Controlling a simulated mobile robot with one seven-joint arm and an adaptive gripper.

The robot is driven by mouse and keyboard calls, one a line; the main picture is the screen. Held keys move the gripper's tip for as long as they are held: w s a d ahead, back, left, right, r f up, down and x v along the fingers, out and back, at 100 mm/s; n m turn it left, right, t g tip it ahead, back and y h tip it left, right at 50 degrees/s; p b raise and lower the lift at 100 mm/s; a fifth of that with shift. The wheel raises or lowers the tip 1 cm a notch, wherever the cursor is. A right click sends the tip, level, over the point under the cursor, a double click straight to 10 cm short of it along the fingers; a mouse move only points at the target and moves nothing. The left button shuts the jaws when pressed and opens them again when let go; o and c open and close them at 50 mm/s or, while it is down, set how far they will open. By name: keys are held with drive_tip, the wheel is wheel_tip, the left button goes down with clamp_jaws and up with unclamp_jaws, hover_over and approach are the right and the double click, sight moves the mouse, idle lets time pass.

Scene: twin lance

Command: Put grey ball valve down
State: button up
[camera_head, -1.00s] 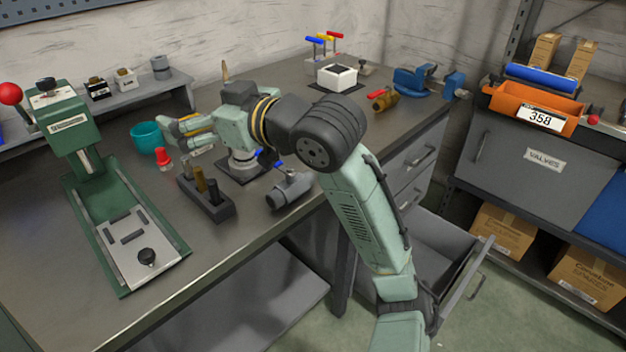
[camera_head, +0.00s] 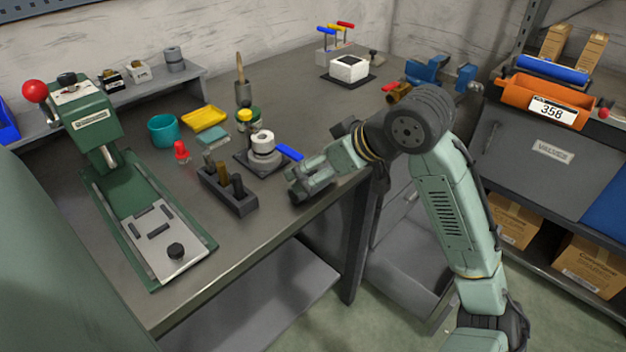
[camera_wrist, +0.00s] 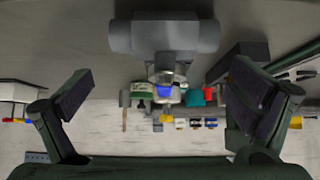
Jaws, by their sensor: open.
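The grey ball valve (camera_wrist: 165,38) shows in the wrist view as a thick grey cylinder with a stem, ahead of and between my finger pads, with clear space on both sides. In the head view my gripper (camera_head: 300,184) is at the bench's front edge and mostly hides the valve. Whether the valve touches the bench is hidden in the head view.
A dark holder block (camera_head: 228,192) with several upright pegs stands left of my gripper. A fixture with a white ring (camera_head: 263,141) is just behind. The green press (camera_head: 145,205) stands farther left. An open drawer (camera_head: 410,255) is below the bench at right.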

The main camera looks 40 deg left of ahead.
drive_tip(key=p+x, duration=0.1)
drive_tip(key=x, duration=0.4)
drive_tip(key=shift+s+a, duration=0.15)
drive_tip(key=shift+a, duration=0.1)
drive_tip(key=c, duration=1.8)
drive_tip(key=shift+r, duration=0.1)
